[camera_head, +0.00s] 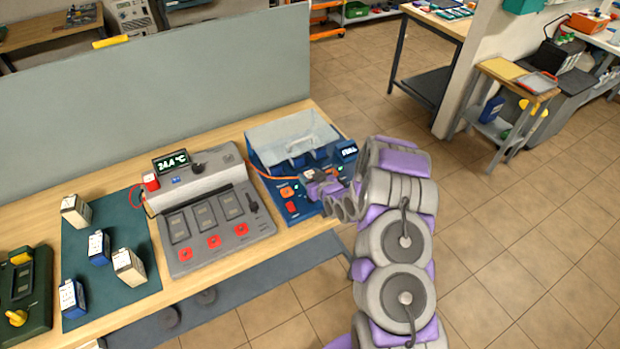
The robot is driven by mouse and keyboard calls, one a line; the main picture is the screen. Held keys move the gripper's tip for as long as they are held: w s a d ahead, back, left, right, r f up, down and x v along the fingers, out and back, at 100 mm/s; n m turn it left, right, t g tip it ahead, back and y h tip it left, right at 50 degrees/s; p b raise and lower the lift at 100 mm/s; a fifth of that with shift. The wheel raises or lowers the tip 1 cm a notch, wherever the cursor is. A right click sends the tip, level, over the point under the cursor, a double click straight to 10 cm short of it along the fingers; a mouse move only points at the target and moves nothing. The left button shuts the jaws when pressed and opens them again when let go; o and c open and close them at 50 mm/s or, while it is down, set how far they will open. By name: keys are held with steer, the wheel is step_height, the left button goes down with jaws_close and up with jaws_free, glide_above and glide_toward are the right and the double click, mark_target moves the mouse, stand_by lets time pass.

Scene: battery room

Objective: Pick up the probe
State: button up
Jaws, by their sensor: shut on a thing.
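A blue device (258,153) with a clear lid (292,135) stands on the wooden bench, with orange and red controls on its front panel. My arm reaches in from the right, and my gripper (314,180) is shut on the probe just above the right part of that panel. The probe itself is mostly hidden by the fingers and too small to make out clearly. An orange cable (272,178) runs from the device's left side to my gripper. I cannot tell whether the probe is clear of the device.
A grey tester (205,212) with a temperature display stands left of the blue device. Several small battery blocks (99,247) stand on a dark green mat (113,208). A grey partition (150,95) runs behind the bench.

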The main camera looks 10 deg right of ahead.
steer(key=c, duration=0.3)
steer(key=shift+r, duration=0.1)
